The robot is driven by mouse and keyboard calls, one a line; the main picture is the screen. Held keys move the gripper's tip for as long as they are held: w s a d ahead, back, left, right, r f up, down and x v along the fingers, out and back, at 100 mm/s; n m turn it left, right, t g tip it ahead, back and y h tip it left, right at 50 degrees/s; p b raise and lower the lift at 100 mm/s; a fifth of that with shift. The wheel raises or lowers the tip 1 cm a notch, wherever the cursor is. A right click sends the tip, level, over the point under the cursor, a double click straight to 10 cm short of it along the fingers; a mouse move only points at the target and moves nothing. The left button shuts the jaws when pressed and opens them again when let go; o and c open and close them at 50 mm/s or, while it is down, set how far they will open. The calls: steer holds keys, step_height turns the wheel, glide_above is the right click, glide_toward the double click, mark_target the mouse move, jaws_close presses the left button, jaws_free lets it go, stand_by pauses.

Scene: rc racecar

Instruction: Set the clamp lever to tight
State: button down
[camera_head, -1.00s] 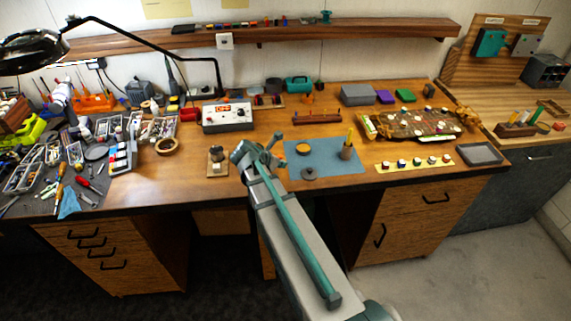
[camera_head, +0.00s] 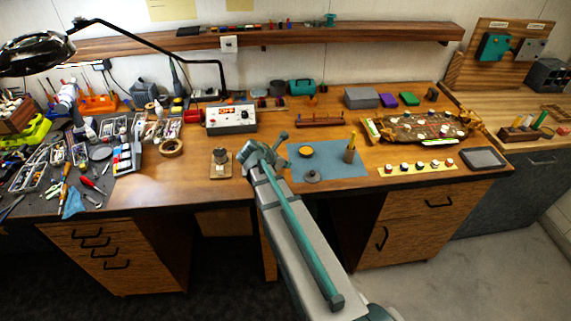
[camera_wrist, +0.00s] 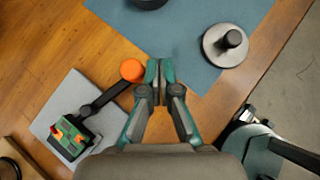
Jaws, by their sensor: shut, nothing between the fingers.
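The clamp (camera_wrist: 72,134) shows in the wrist view at lower left, a green and black block with red and yellow marks on a grey plate (camera_wrist: 45,123). Its black lever (camera_wrist: 106,98) slants up and right to an orange knob (camera_wrist: 132,69). My gripper (camera_wrist: 160,72) is shut and empty. Its fingertips are just right of the knob, touching it or nearly so; I cannot tell which. In the head view my arm covers the clamp, and the fingertips cannot be made out.
A blue mat (camera_head: 335,168) lies beside the fingertips. On it are a grey disc with a black knob (camera_wrist: 231,40), a yellow-topped dish (camera_head: 306,151) and a cup with a yellow stick (camera_head: 350,155). A wooden stand (camera_head: 220,170) is left of my arm.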

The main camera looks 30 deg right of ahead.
steer(key=s, duration=0.2)
steer(key=s+a, duration=0.1)
steer(key=s, duration=0.1)
steer(key=shift+s+a+r+p, duration=0.1)
steer(key=shift+p, duration=0.25)
steer(key=s+a+r+b, duration=0.2)
steer(key=s+r+b, duration=0.4)
steer(key=b, duration=0.2)
steer(key=shift+s+r, duration=0.2)
steer(key=shift+r, duration=0.2)
